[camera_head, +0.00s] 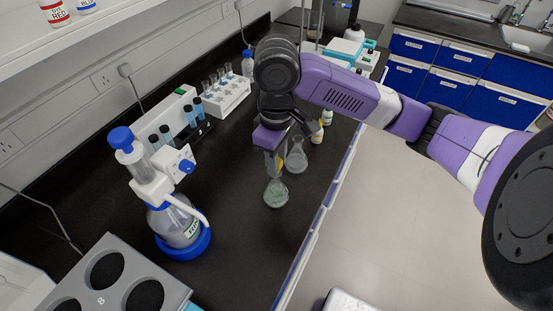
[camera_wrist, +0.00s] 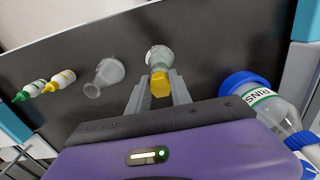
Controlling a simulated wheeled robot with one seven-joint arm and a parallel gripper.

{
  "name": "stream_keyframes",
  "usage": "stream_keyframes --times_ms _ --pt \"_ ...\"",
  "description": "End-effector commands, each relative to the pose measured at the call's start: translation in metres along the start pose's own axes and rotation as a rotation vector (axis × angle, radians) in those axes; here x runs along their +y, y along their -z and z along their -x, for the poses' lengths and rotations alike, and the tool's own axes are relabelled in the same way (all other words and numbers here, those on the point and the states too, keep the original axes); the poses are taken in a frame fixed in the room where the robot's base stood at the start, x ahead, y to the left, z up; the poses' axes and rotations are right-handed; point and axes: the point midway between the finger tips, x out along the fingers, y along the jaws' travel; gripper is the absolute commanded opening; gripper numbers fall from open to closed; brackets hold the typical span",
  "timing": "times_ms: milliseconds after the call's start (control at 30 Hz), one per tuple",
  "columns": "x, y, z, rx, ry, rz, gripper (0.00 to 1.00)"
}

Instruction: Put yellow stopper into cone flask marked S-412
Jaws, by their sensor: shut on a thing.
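The yellow stopper (camera_wrist: 160,84) is between the two fingers of my gripper (camera_wrist: 160,91) in the wrist view, and the fingers are shut on it. In the head view my gripper (camera_head: 274,165) points down over a clear cone flask (camera_head: 276,194) with greenish contents. That flask also shows in the wrist view (camera_wrist: 159,57), just beyond the stopper and lined up with it. I cannot tell whether stopper and flask neck touch. A second clear cone flask (camera_head: 296,158) stands behind it, and it shows at left in the wrist view (camera_wrist: 103,76). Neither flask's marking is readable.
A large wash bottle (camera_head: 180,223) with a blue base stands to the left. A grey holed rack (camera_head: 119,283) is at front left. Small dropper bottles (camera_head: 318,132) stand behind the flasks. The bench's front edge (camera_head: 318,215) runs close on the right.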

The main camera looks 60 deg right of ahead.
Motion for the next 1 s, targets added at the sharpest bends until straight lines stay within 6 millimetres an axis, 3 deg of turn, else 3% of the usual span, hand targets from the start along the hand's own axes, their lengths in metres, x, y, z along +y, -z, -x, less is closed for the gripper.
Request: stream_keyframes --times_ms 833,867,967,1000 --pt "0.000 0.000 -0.016 0.000 0.000 -0.001 0.00" --pt "0.000 0.000 -0.015 0.000 0.000 -0.001 0.31" --pt "0.000 0.000 -0.015 0.000 0.000 -0.001 0.51" --pt "0.000 0.000 -0.015 -0.001 0.000 -0.001 0.51"
